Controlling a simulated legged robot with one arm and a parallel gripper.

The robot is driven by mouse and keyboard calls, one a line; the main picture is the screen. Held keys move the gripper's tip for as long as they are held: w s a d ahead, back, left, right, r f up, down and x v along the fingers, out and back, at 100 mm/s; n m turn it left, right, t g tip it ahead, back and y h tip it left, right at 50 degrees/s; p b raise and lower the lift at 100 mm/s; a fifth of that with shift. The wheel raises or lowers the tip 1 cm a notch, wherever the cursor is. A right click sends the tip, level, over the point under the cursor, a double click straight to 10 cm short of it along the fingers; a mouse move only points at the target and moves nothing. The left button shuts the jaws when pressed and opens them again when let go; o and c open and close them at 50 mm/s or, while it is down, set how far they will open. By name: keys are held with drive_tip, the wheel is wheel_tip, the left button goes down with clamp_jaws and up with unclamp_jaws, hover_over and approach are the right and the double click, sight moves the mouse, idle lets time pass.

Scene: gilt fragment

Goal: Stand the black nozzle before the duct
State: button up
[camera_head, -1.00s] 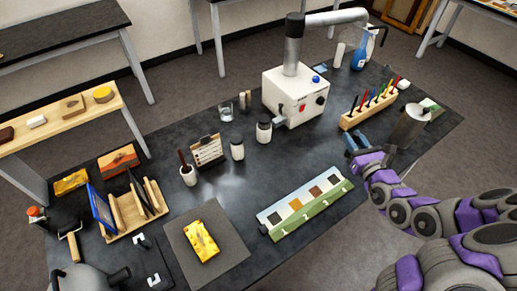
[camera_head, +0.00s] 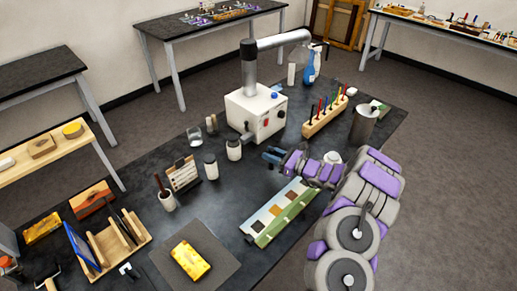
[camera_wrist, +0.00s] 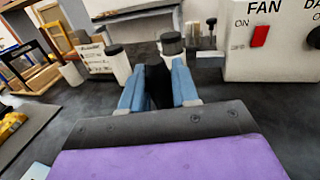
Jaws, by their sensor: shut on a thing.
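My gripper (camera_head: 271,155) is out over the black table in front of the white fan box (camera_head: 255,113). In the wrist view its blue fingers (camera_wrist: 158,88) are shut on the black nozzle (camera_wrist: 158,84), which sits dark between them. The nozzle's lower end is hidden by my gripper, and I cannot make it out in the head view. The grey metal duct (camera_head: 262,75) rises from the top of the fan box and bends right. In the wrist view the fan box (camera_wrist: 270,55) is at the upper right, beyond and apart from the fingers.
Two dark-lidded jars (camera_head: 211,166) (camera_head: 233,149) stand left of my gripper. A pen rack (camera_head: 325,117) and a metal cylinder (camera_head: 363,124) are to the right. Bare table lies between the jars and swatch strip.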

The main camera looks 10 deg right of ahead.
drive_tip(key=w+a+f+b, duration=0.1)
drive_tip(key=w, duration=0.4)
drive_tip(key=w+f+b, duration=0.1)
drive_tip(key=w+f, duration=0.1)
drive_tip(key=w, duration=0.2)
drive_tip(key=w+a+f+b, duration=0.1)
drive_tip(key=w+f, duration=0.1)
drive_tip(key=w, duration=0.3)
drive_tip(key=shift+w+a+f+b, duration=0.1)
drive_tip(key=shift+w+a+b, duration=0.2)
drive_tip(key=shift+a, duration=0.05)
drive_tip(key=o, duration=1)
drive_tip(key=shift+a, duration=0.15)
